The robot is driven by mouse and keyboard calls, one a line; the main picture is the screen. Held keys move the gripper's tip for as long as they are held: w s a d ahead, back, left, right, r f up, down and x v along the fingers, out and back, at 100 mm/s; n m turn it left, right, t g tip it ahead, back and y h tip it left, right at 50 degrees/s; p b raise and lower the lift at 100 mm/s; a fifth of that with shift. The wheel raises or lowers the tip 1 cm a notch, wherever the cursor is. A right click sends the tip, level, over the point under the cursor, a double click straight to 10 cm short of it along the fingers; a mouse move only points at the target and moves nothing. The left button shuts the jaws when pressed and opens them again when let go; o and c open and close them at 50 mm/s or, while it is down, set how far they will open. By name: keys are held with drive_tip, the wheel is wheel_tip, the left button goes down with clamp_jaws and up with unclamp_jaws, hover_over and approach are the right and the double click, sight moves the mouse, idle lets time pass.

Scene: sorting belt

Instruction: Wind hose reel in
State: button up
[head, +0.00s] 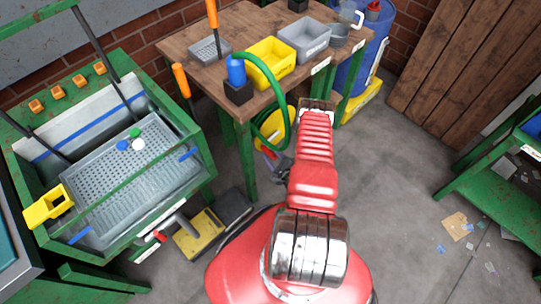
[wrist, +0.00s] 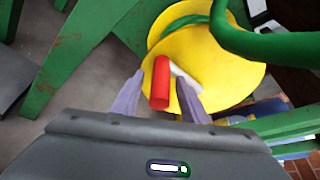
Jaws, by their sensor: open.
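The yellow hose reel (head: 272,125) hangs at the table's right side and is partly hidden by my arm in the head view. Its round yellow face (wrist: 220,75) fills the upper middle of the wrist view. A red crank handle (wrist: 161,84) with a white crank arm (wrist: 184,74) sits on that face. The green hose (head: 287,85) loops from the reel up to a blue nozzle (head: 236,72) in a black holder on the table. My gripper (wrist: 160,76) is open, its two grey fingers on either side of the red handle. I cannot tell whether they touch it.
The wooden table (head: 190,42) on green legs carries a yellow bin (head: 270,66) and grey bins (head: 305,38). A green-framed sink (head: 190,130) stands at the left, with a yellow-and-black pedal unit (head: 200,235) below. A blue barrel (head: 375,50) is behind.

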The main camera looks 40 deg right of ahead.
clamp_jaws()
idle(0.3)
